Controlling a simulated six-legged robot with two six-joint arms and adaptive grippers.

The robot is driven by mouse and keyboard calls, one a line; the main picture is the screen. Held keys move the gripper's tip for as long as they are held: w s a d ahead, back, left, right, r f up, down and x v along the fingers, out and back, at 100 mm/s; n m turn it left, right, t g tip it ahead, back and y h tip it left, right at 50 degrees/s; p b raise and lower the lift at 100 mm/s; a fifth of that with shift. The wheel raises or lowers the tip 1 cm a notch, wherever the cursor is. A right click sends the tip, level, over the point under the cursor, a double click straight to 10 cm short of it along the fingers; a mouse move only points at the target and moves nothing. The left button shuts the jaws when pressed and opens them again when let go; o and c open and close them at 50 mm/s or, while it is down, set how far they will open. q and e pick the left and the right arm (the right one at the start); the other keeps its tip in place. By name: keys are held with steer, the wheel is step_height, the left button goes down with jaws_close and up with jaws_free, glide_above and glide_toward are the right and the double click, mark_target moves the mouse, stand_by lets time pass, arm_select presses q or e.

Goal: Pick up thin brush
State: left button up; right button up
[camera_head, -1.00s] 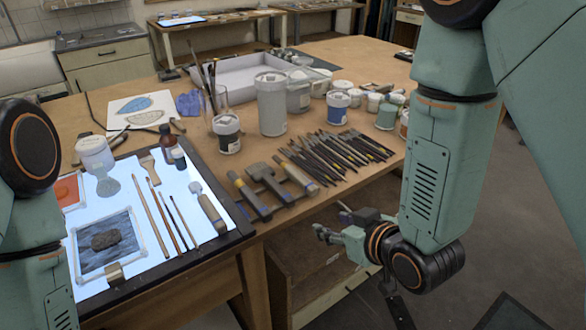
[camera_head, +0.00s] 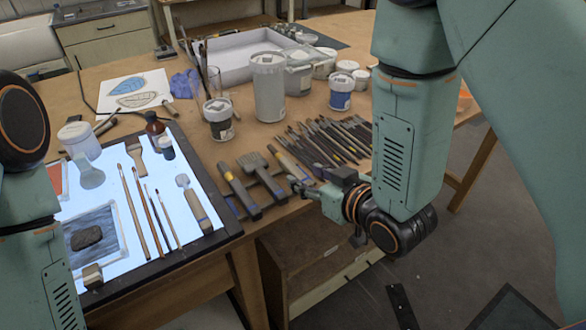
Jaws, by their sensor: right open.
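A lit panel (camera_head: 122,268) with a dark frame lies on the left of the table. Several slim brushes lie side by side on it, heads pointing away from me; the shortest and rightmost looks like the thin brush (camera_head: 168,218). A longer brush (camera_head: 148,214) lies just left of it. My right gripper (camera_head: 300,188) is open and empty at the table's front edge, to the right of the panel and apart from the brushes. Only my left arm shows at the left edge; its gripper is out of view.
Wide brushes (camera_head: 240,190) and a row of dark tools (camera_head: 325,138) lie between the panel and the right arm. Jars, including a tall grey one (camera_head: 268,88), stand behind. A framed picture (camera_head: 95,230) lies left of the brushes.

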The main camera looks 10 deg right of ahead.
mark_target(296, 170)
steer(key=w+f, duration=0.2)
steer(key=w, duration=0.1)
steer(key=shift+w+a+f, duration=0.1)
steer(key=shift+w+a, duration=0.05)
steer(key=shift+a, duration=0.05)
steer(key=shift+w+a+f, duration=0.15)
steer(key=shift+w+f, duration=0.05)
steer(key=shift+w, duration=0.3)
steer(key=shift+w+a, duration=0.25)
steer(key=shift+a, duration=0.05)
steer(key=shift+d+f, duration=0.1)
steer(key=shift+d, duration=0.1)
steer(key=c, duration=0.3)
steer(key=shift+a, duration=0.1)
steer(key=c, duration=0.5)
jaws_close()
